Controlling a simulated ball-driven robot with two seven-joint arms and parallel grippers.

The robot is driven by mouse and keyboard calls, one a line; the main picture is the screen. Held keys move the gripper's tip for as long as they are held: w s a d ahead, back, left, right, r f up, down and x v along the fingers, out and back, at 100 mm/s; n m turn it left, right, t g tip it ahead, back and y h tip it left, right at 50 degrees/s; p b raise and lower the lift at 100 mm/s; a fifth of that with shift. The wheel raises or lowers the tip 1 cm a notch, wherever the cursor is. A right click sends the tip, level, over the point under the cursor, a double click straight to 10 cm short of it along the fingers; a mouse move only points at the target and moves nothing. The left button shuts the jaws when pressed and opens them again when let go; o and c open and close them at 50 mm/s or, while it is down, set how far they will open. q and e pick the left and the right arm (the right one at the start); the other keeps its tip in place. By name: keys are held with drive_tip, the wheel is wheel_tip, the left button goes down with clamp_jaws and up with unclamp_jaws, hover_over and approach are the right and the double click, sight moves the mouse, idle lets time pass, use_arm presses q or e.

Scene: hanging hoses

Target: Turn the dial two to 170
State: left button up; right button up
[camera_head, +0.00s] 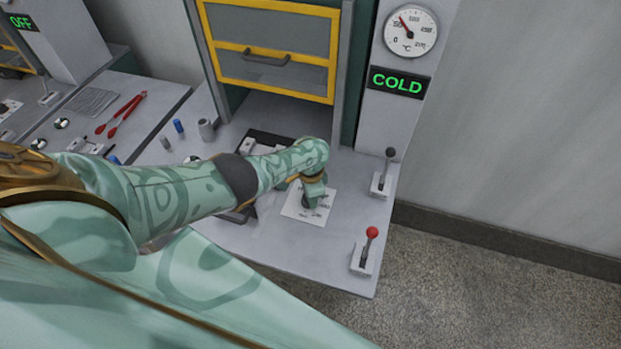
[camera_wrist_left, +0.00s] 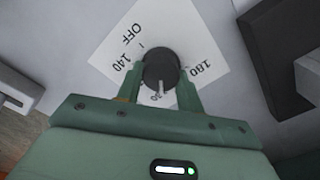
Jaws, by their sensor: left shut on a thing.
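A dark round dial (camera_wrist_left: 160,66) sits on a white card (camera_wrist_left: 112,48) marked OFF, 140 and 180, with another number partly hidden. A pale pointer on the dial points toward my wrist, to that hidden number between 140 and 180. My left gripper (camera_wrist_left: 160,76) is shut on the dial, one finger on each side. In the head view, my left gripper (camera_head: 313,194) reaches down over the card (camera_head: 298,213) on the counter and mostly hides the dial. My right gripper is not in view.
A round gauge (camera_head: 410,31) has its needle near 50, above a lit green COLD sign (camera_head: 398,83). A grey-knobbed lever (camera_head: 382,182) and a red-knobbed lever (camera_head: 366,250) stand right of the card. Red tongs (camera_head: 122,114) lie left.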

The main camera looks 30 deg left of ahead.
use_arm(q)
drive_tip(key=n, duration=0.3)
drive_tip(key=shift+n, duration=0.4)
drive_tip(key=shift+a+n+p, duration=0.1)
drive_tip(key=shift+n+p, duration=0.2)
drive_tip(key=shift+n, duration=1.6)
drive_tip(key=o, duration=1)
drive_tip(key=shift+r, duration=0.1)
wheel_tip(320, 180, up, 16)
drive_tip(key=p, duration=1.5)
drive_tip(key=shift+p, duration=0.4)
